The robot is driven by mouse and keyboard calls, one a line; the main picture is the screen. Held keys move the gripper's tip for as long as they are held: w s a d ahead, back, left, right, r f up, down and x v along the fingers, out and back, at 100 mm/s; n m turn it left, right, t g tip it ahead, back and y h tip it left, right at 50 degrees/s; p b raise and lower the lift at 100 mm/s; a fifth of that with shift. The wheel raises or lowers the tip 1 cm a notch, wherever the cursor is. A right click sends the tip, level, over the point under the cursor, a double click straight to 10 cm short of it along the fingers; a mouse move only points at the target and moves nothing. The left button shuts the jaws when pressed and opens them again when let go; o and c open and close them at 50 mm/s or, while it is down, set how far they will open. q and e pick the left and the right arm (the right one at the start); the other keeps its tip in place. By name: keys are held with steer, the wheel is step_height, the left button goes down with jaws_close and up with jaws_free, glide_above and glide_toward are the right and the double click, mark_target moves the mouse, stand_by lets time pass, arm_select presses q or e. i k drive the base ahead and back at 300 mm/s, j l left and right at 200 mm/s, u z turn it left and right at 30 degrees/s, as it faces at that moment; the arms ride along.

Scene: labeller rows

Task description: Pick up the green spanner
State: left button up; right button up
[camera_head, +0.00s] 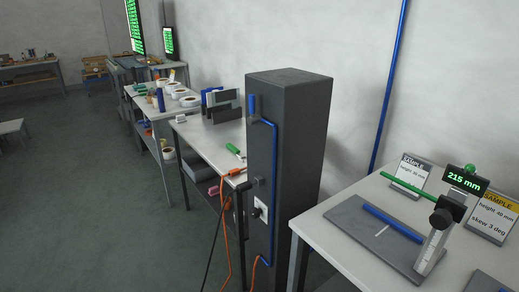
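A small green tool (233,148) lies on the white-topped table (205,138) just left of the dark pillar. It is too small for me to tell whether it is a spanner. A green bar (400,184) reaches left from the height gauge (437,230) on the right table (330,222). No other clear candidate for the green spanner shows. Neither of my grippers is in view.
A dark square pillar (304,140) with a blue pipe and orange cable stands between the two tables and hides part of the left one. Grey holders (222,108) stand on that table. Open floor (90,205) lies at the left.

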mark_target(229, 145)
steer(key=i+j+z, duration=0.5)
steer(key=j+z, duration=0.25)
steer(key=i+j, duration=0.05)
steer(key=j, duration=0.1)
